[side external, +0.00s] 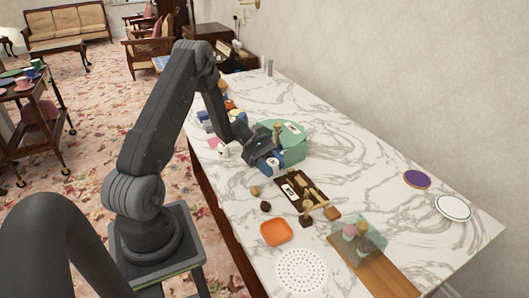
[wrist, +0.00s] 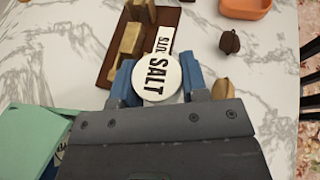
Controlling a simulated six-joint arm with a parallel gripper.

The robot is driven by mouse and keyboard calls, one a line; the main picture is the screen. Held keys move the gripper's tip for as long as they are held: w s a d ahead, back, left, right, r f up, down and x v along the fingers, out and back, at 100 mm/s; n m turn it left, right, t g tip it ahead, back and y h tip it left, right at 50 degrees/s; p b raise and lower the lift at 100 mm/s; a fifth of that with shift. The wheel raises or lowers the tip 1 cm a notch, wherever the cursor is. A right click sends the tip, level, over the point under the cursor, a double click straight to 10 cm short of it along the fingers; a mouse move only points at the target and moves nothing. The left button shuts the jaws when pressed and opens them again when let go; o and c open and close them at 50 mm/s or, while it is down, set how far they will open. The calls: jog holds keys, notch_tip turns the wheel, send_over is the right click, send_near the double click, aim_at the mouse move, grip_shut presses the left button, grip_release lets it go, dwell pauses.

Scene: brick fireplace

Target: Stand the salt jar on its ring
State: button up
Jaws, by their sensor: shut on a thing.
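The salt jar (wrist: 158,76) shows its round white lid with black SALT lettering in the wrist view. My gripper (wrist: 157,84) has its blue fingers on either side of the jar, shut on it. The jar's body is mostly hidden below the lid and behind the gripper. In the side view my gripper (side external: 277,162) is beside the green box, near the brown tray. I cannot tell which marked spot is the jar's ring; a purple disc with an orange rim (side external: 417,179) and a white disc with a green rim (side external: 453,207) lie empty at the right.
A brown tray (wrist: 112,62) with wooden pieces and a white label lies just beyond the jar. A green box (side external: 285,135) stands close by. An orange dish (side external: 275,233), a perforated white disc (side external: 301,271) and a wooden board (side external: 376,272) lie nearer. Marble between tray and discs is clear.

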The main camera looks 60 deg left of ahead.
jog(key=a+n+t+y, duration=0.1)
jog(key=a+n, duration=0.1)
jog(key=w+a+n+t+y, duration=0.1)
jog(key=a+t, duration=0.1)
jog(key=w+a+n+t+y, duration=0.1)
jog(key=a+n+t, duration=0.1)
jog(key=shift+w+a+r+n, duration=0.25)
jog(key=shift+a+r+n, duration=0.05)
jog(key=shift+a+r, duration=0.1)
jog(key=w+a+n+y, duration=0.1)
jog(key=a, duration=0.1)
jog(key=w+a+n+t+y, duration=0.1)
jog(key=a, duration=0.2)
jog(key=a+t+y, duration=0.1)
jog(key=a, duration=0.2)
jog(key=shift+w+f+n, duration=0.1)
jog(key=shift+w+n, duration=0.3)
jog(key=shift+f+t, duration=0.3)
jog(key=shift+f, duration=1.2)
jog(key=shift+f, duration=0.15)
jog(key=o, duration=0.9)
jog(key=shift+o, duration=0.2)
